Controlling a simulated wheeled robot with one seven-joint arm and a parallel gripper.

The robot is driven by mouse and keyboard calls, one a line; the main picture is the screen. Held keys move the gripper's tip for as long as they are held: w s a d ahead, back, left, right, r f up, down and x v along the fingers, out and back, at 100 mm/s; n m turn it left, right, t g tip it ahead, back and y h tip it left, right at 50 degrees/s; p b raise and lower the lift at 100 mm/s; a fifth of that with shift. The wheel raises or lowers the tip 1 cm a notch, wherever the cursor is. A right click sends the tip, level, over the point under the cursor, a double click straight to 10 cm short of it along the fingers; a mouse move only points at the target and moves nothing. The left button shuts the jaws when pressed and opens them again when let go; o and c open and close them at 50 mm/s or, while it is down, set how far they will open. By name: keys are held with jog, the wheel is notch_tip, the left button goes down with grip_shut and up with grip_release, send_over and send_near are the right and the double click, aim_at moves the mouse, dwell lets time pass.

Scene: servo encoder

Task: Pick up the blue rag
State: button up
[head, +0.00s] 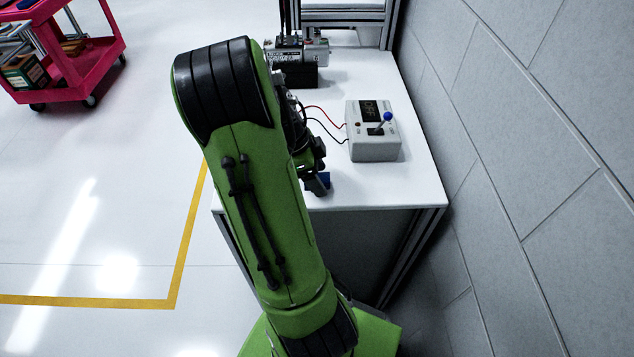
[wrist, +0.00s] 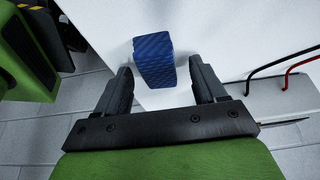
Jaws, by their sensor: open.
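The blue rag (wrist: 154,60) is a folded, textured blue block on the white table, near its edge. In the wrist view it lies between and slightly beyond the tips of my gripper (wrist: 160,76). The jaws are open, one finger on each side of the rag, with a gap to the right finger. I cannot tell how high the fingers are above the table.
A grey control box (head: 374,147) with a blue-knobbed lever stands on the white table (head: 375,186), right of my gripper. Red and black wires run from it to a device (head: 316,50) at the back. A wall borders the right. A pink cart (head: 85,68) stands far left.

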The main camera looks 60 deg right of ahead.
jog(key=shift+r, duration=0.1)
jog(key=shift+c, duration=0.3)
jog(key=c, duration=1.1)
jog(key=shift+r, duration=0.1)
notch_tip(320, 180, up, 10)
jog(key=p, duration=0.3)
